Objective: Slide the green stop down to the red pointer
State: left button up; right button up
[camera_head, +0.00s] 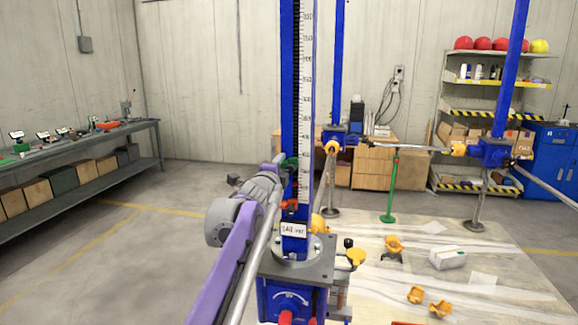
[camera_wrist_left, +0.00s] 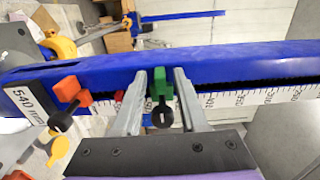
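The green stop (camera_wrist_left: 160,88), with a black knob, sits on the scaled edge of the blue column (camera_wrist_left: 230,64) in the left wrist view. It also shows in the head view (camera_head: 292,162). My left gripper (camera_wrist_left: 161,78) straddles the stop, one finger on each side, with thin gaps visible, so it looks open. A small red pointer (camera_wrist_left: 119,96) lies just left of the gripper, lower along the column and partly hidden by a finger. An orange-red stop with a black knob (camera_wrist_left: 71,91) sits farther left, beside the "540 mm" label (camera_wrist_left: 24,106). My right gripper is not in view.
The column stands on a blue base (camera_head: 290,296). Other blue columns (camera_head: 338,75) stand behind. A bench (camera_head: 85,150) runs along the left wall; floor between is clear.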

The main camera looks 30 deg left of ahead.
pick_arm(q)
grip_shut()
jog(key=shift+f, duration=0.1)
jog(key=shift+f, duration=2)
jog(key=shift+f, duration=0.25)
jog(key=shift+o, duration=1)
grip_release()
